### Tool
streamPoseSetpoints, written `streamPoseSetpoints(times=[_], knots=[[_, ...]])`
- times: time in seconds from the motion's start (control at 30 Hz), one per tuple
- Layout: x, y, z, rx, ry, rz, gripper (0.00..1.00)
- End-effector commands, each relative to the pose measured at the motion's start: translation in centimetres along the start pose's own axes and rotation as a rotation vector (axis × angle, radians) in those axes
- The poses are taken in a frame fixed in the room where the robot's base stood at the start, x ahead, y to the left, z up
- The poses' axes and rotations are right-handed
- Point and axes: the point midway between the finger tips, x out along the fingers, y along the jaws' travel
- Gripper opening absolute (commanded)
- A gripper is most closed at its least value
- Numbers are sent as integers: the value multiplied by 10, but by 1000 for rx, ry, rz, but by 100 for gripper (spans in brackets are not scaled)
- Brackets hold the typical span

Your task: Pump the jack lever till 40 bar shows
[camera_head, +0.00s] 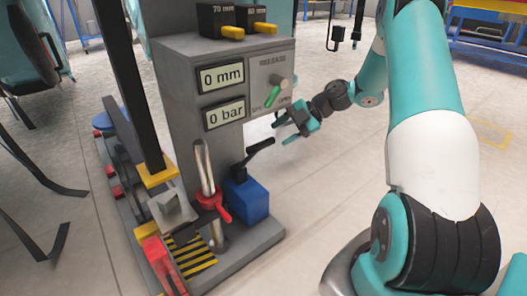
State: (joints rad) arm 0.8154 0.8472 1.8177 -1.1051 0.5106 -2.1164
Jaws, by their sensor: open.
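The black jack lever (262,146) slants up to the right from the top of a blue pump box (250,201) at the foot of the grey column. My gripper (282,133) is open and empty, with its teal fingers pointing left. In the picture it lies just up and right of the lever's end; a gap shows, but I cannot tell the depth between them. The lower display (225,113) reads 0 bar. The display above it (222,77) reads 0 mm.
A release panel with a green-handled valve (272,96) is above my gripper. A silver rod with a red collar (208,198) stands left of the pump box. Yellow-tipped 70 mm and other blocks (222,22) sit on top.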

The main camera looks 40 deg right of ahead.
Motion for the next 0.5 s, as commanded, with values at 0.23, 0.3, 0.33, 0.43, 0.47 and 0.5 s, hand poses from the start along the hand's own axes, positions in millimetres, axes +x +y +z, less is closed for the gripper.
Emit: streamPoseSetpoints(times=[0.23, 0.3, 0.33, 0.43, 0.47, 0.5], knots=[[51, -2, 0, -1, 3, -3, 51], [59, -1, 0, -2, 3, -4, 51], [62, -1, 0, -2, 3, -3, 51], [68, 0, -1, -1, 1, -2, 51], [68, 0, -1, -1, 1, -3, 51], [69, 0, -1, -1, 2, -3, 51]])
